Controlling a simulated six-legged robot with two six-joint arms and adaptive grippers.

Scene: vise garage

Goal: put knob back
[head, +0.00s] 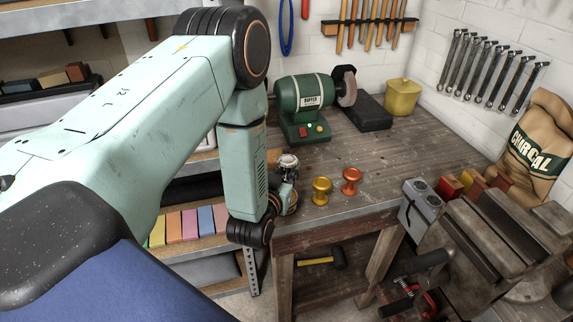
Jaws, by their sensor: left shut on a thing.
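My left gripper (287,174) is beside the workbench's left front corner, partly hidden by its own wrist. It is shut on a silver knob (288,160), whose rounded pale top shows above the fingers. A gold knob (321,191) stands upright on the bench, just right of the gripper. A copper-red knob (351,181) stands upright a little farther right. Both are apart from the gripper. My right gripper is out of view.
The wooden workbench (400,150) has clear room behind the knobs. A green buffer (304,103) and yellow tin (402,97) stand at the back. A grey metal block (421,200) sits at the right front, near a vise (500,240). A charcoal bag (533,143) stands right.

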